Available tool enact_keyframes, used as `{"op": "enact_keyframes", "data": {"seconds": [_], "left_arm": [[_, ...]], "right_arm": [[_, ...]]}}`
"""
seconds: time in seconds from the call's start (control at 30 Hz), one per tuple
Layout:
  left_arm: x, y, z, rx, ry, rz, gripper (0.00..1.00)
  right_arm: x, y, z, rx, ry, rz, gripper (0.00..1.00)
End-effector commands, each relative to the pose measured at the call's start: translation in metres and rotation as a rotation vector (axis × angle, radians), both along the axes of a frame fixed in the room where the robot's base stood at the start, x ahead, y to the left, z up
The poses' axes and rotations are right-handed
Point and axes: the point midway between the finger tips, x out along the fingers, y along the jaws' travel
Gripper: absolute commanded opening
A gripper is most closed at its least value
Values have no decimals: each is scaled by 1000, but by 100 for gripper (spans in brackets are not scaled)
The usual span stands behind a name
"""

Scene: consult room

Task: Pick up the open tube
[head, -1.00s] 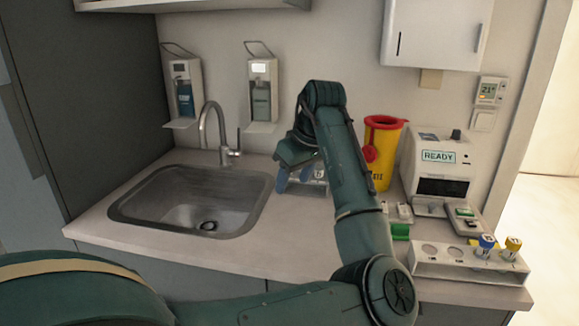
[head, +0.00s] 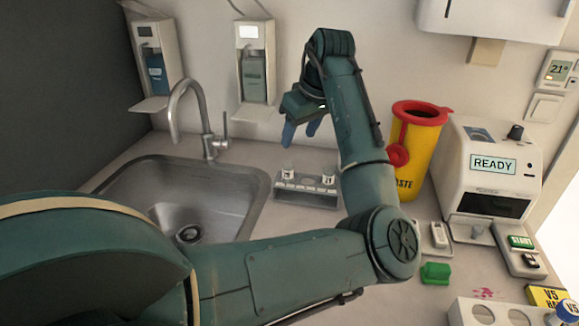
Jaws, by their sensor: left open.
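My left gripper (head: 300,138) hangs with its blue fingers pointing down, apart and empty, in front of the back wall. Below it in the picture stands a small grey rack (head: 306,200) on the counter. Two small white-topped tubes (head: 288,171) show in that rack, one near each end. I cannot tell which tube is open. My right gripper is out of view.
A sink (head: 180,205) with a tall tap lies left of the rack. A yellow sharps bin (head: 418,160) and a white READY analyser (head: 490,180) stand right of my forearm. A green block (head: 435,273) and pink spots lie on the counter.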

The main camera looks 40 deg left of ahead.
Motion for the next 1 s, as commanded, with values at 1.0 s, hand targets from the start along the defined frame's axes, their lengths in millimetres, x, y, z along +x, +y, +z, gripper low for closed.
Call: {"op": "enact_keyframes", "data": {"seconds": [1.0], "left_arm": [[14, 43, -116, -1, 1, 0, 51]], "right_arm": [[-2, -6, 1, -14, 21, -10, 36]]}}
